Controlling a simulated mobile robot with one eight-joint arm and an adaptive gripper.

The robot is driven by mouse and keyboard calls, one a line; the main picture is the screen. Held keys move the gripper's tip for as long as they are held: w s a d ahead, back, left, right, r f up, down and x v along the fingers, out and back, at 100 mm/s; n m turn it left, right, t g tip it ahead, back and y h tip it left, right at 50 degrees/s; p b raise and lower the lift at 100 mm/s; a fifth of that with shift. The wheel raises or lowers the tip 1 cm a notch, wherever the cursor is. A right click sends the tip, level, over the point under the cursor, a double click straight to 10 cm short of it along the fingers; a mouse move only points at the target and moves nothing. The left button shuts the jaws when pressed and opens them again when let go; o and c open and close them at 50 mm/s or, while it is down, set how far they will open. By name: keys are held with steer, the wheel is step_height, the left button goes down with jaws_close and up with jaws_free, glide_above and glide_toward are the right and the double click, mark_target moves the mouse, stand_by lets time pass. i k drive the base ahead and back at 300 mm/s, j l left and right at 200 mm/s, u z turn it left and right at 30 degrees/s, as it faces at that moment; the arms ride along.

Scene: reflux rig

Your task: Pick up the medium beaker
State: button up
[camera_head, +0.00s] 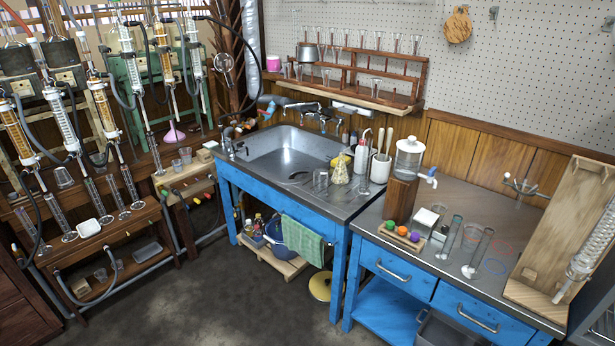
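My gripper is not in view. Several clear glass vessels that look like beakers are in view, and I cannot tell which one is the medium beaker. Two small beakers (177,164) stand close together on the wooden side bench (172,181) left of the sink. Two more small glasses (101,274) sit on the low shelf at the lower left.
Two tall glass cylinders (477,252) stand on the right counter (462,200), near a tray of coloured balls (402,235) and a wooden block (400,199). Bottles (361,155) crowd the sink's right side. Glass columns (60,120) fill the left. The grey floor (230,290) is open.

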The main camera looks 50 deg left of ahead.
mark_target(320, 175)
steer(key=u, duration=1.7)
